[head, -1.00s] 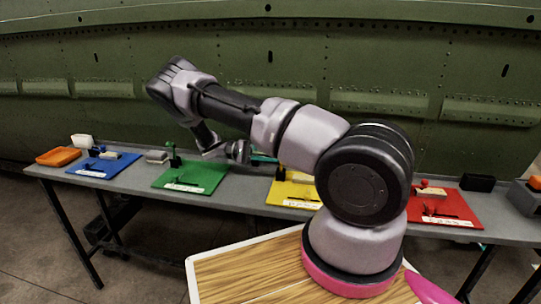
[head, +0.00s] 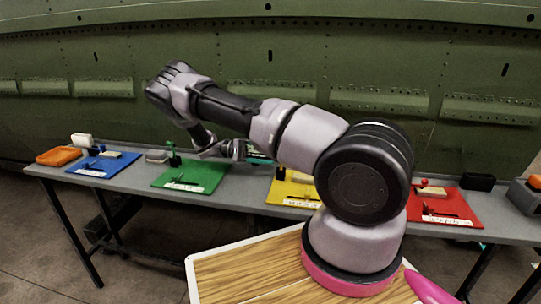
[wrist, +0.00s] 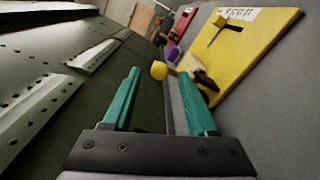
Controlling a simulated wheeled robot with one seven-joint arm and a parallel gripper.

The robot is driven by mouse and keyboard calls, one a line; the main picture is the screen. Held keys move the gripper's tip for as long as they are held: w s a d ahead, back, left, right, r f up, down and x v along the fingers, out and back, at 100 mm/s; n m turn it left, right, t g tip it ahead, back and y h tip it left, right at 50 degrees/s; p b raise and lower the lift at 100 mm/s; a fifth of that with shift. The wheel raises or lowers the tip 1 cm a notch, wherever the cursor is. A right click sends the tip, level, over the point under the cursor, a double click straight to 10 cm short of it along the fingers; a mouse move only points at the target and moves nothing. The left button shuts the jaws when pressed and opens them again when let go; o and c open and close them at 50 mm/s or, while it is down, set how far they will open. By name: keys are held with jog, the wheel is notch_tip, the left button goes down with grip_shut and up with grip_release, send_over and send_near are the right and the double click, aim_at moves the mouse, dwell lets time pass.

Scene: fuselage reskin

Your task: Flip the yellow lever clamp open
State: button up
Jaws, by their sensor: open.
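The yellow lever clamp shows in the wrist view as a round yellow knob (wrist: 158,70), just beyond my fingertips and between them in the picture. Its dark body (wrist: 206,80) is on the yellow board (wrist: 250,40) to the right. I cannot tell the exact gap between knob and fingers. My gripper (wrist: 158,74) has teal fingers spread apart with nothing between them. In the head view, the yellow board (head: 292,197) is partly hidden by my arm. My gripper (head: 260,160) is beside it on the left, low over the bench.
The grey bench (head: 240,192) also bears a green board (head: 205,176), a blue board (head: 100,167), a red board (head: 450,207) and an orange tray (head: 58,156). The green riveted fuselage panel (head: 270,60) rises behind the bench, and is close on the left in the wrist view.

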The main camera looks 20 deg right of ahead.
jog(key=v, duration=0.6)
jog(key=s+d+r+t+y, duration=0.1)
jog(key=s+r+t+y, duration=0.2)
jog(key=r, duration=0.4)
jog(key=s+d+r+y, duration=0.2)
jog(key=r+y, duration=0.3)
jog(key=r, duration=0.2)
jog(key=s+d+r+t+y, duration=0.1)
jog(key=s+r+t+y, duration=0.15)
jog(key=r, duration=0.45)
jog(key=s+a+r+m+t+y, duration=0.1)
jog(key=s+a+r+t+y, duration=0.1)
jog(key=s+r+t, duration=0.4)
jog(key=s+a+r+t+y, duration=0.3)
jog(key=s+r, duration=0.5)
jog(key=s, duration=0.6)
jog(key=t+y, duration=0.1)
jog(key=t, duration=0.1)
jog(key=shift+a+r+m+t, duration=0.25)
jog(key=shift+r+m+t, duration=0.1)
jog(key=shift+r+m, duration=0.05)
